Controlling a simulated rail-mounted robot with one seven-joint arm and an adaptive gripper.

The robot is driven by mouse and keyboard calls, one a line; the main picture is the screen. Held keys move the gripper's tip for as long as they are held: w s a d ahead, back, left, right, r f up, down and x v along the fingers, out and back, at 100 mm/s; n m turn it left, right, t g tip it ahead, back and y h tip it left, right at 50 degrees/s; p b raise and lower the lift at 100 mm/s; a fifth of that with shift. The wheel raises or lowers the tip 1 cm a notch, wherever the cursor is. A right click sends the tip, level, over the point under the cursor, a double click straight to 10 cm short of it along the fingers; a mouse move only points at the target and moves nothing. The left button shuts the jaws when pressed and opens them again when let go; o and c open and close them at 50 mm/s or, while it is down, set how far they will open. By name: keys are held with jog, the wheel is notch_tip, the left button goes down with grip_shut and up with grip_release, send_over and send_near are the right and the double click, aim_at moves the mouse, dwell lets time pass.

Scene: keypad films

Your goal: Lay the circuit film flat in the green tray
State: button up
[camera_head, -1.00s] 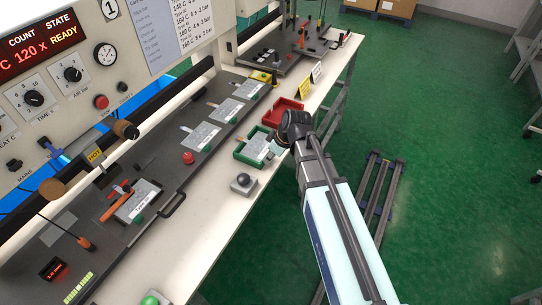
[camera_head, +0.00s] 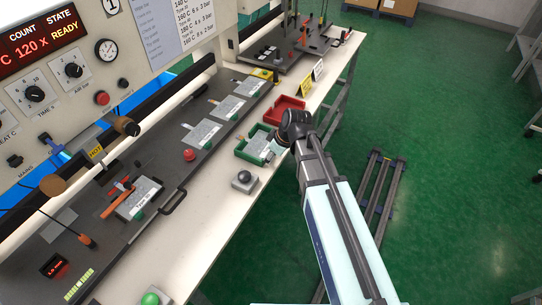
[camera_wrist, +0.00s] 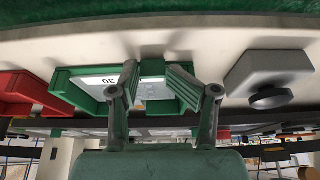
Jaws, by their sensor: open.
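The green tray (camera_head: 238,153) stands on the pale bench top, and it also shows in the wrist view (camera_wrist: 62,86). A grey film with a white printed label (camera_head: 257,143) lies inside the tray; I take it as the circuit film. In the wrist view the film (camera_wrist: 97,80) looks flat within the tray walls, but my fingers hide part of it. My gripper (camera_wrist: 158,74) is open, with its fingers apart over the tray's near side. In the head view my wrist covers the tray's right edge.
A red tray (camera_head: 290,104) stands just behind the green one. A grey box with a dark round knob (camera_head: 243,180) stands in front. Several films lie along the dark press bed (camera_head: 165,165) at left. Yellow and white signs (camera_head: 306,88) stand further back.

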jog(key=shift+r, duration=0.1)
jog(key=v, duration=1.1)
jog(key=shift+d+r, duration=0.2)
jog(key=shift+r, duration=0.15)
jog(key=shift+s, duration=0.1)
jog(key=s+d+f+m+g+h, duration=0.1)
jog(key=s+d+f+m, duration=0.25)
jog(key=f, duration=0.55)
jog(key=s+d+f+m+g+h, duration=0.15)
jog(key=s+f+m, duration=0.3)
jog(key=f, duration=0.45)
jog(key=s+d+f+m+g+h, duration=0.1)
jog(key=s+d+f+m, duration=0.25)
jog(key=f, duration=0.55)
jog(key=s+d+f+g, duration=0.1)
jog(key=s+d+f, duration=0.1)
jog(key=s+f, duration=0.3)
jog(key=s+d+f+g, duration=0.2)
jog(key=s+f, duration=0.4)
jog(key=s, duration=0.8)
jog(key=s+d+f+m+g, duration=0.1)
jog(key=s+d+f+g, duration=0.1)
jog(key=s+f, duration=0.4)
jog(key=s, duration=0.4)
